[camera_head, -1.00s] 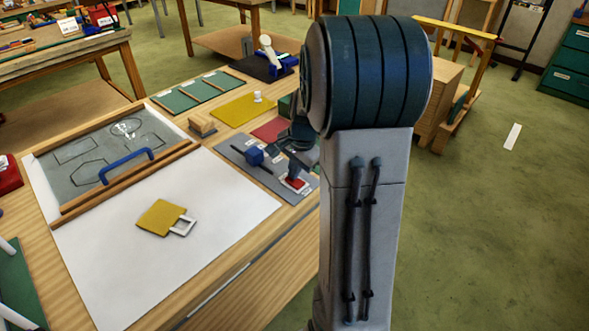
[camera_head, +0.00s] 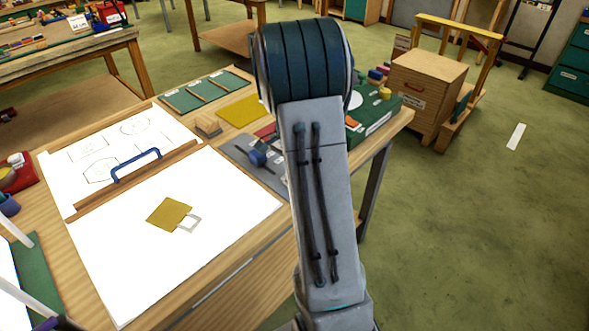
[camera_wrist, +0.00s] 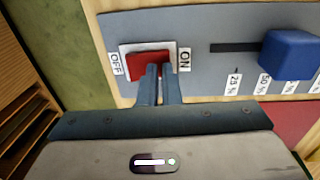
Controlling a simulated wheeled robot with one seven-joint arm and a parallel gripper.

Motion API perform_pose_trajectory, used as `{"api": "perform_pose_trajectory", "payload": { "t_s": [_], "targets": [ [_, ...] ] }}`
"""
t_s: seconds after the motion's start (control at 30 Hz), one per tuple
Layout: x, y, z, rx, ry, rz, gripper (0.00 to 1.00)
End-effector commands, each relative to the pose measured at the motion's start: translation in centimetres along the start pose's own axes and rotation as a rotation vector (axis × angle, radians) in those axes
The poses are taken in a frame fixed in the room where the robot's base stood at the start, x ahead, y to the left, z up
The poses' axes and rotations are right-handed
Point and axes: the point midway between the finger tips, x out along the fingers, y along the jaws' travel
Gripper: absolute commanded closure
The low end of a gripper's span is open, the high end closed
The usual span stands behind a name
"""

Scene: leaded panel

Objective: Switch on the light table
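The light table's white surface (camera_head: 130,255) is bright, and the glass panel (camera_head: 112,148) at its far end glows white with dark outlines of shapes. In the wrist view, a red rocker switch (camera_wrist: 146,63) sits in a white frame between the OFF and ON labels on a grey control plate (camera_wrist: 220,20). My gripper (camera_wrist: 160,72) has its two fingers close together, with nothing visible between them. The fingertips are at the ON side of the red rocker and appear to touch it. In the head view, my arm hides the gripper and the switch.
A blue slider knob (camera_wrist: 290,52) is right of the switch, beside percent labels; it also shows in the head view (camera_head: 258,158). A yellow square (camera_head: 169,214) lies on the white surface. A blue-handled wooden bar (camera_head: 135,180) crosses it. A green case (camera_head: 375,112) stands behind my arm.

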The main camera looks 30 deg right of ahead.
Motion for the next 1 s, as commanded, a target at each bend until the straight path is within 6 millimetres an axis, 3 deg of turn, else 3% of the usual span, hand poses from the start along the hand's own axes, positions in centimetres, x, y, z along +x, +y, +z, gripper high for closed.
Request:
{"api": "perform_pose_trajectory", "payload": {
  "t_s": [0.03, 0.37, 0.77, 1.0],
  "targets": [
    [1.2, 0.2, 0.6, -0.003, -0.015, 0.015, 1.0],
    [1.2, 0.2, 0.6, -0.004, -0.015, 0.013, 1.0],
    [1.2, 1.8, 0.5, -0.002, -0.015, 0.015, 1.0],
    [-0.9, 1.8, 0.3, 0.0, -0.011, 0.01, 1.0]
  ]
}}
